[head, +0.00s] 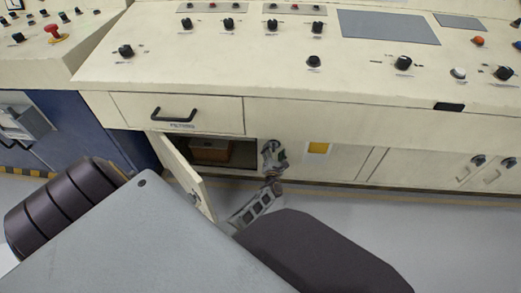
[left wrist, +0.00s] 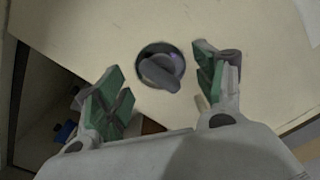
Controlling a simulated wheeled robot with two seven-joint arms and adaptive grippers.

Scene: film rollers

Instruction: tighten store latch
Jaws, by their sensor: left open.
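A round latch with a dark grey turn knob (left wrist: 160,70) sits on a cream panel (left wrist: 95,25) in the left wrist view. My left gripper (left wrist: 160,84) is open, its green-padded fingers on either side of the knob with gaps showing. In the head view my left gripper (head: 272,155) is at the right edge of the open compartment under the console, and hides the latch there. The cabinet door (head: 182,172) stands swung open at the left of that compartment. My right gripper is not in view.
A brown box (head: 210,151) lies inside the dark compartment. A drawer (head: 220,112) with a black handle (head: 173,115) is above it. The console top (head: 240,70) carries several knobs. Two more latches (head: 478,161) are at the far right. Grey floor (head: 400,225) is clear in front.

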